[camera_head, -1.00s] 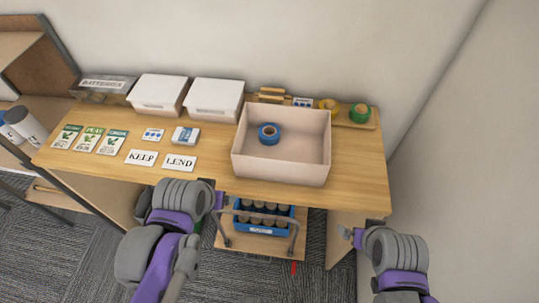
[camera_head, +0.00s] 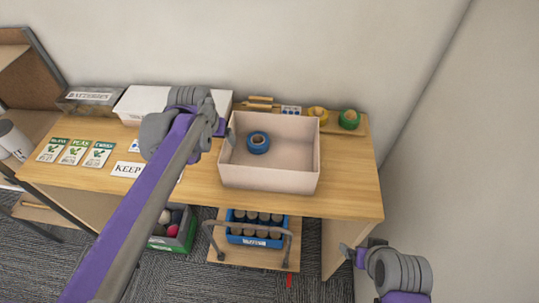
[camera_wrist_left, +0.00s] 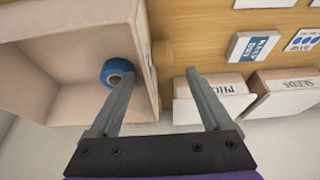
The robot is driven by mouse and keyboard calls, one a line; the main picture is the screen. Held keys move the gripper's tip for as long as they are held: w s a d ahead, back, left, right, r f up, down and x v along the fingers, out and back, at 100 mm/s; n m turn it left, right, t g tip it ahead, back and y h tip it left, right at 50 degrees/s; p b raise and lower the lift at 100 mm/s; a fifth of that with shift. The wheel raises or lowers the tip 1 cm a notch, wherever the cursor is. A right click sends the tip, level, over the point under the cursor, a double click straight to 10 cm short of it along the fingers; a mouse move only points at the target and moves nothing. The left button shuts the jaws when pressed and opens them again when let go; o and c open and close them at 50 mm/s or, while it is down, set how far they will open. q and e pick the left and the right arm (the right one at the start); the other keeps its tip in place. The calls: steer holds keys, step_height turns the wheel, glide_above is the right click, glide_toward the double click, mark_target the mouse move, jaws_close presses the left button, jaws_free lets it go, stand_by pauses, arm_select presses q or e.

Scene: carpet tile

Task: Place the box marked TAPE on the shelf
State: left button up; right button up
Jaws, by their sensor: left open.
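An open pale pink box (camera_head: 268,178) stands on the table with a blue tape roll (camera_head: 258,142) inside; no TAPE marking is readable on it. It also shows at the left of the left wrist view (camera_wrist_left: 60,100). My left gripper (camera_head: 225,132) is open at the box's left wall. In the left wrist view the fingers (camera_wrist_left: 160,95) are apart, with that wall between them and one finger over the box's inside. My right gripper (camera_head: 352,252) hangs low in front of the table's right end; its jaws are too small to read. I cannot tell which surface is the shelf.
Seed packets (camera_head: 73,152) and a KEEP card (camera_head: 127,169) lie at the left. A wooden tray (camera_head: 345,130) holds tape rolls behind right. A blue crate (camera_head: 256,237) sits below the table.

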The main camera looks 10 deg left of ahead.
arm_select(q)
steer(key=x, duration=0.6)
steer(key=shift+a, duration=0.1)
steer(key=shift+s, duration=0.1)
jaws_close()
stand_by(0.3)
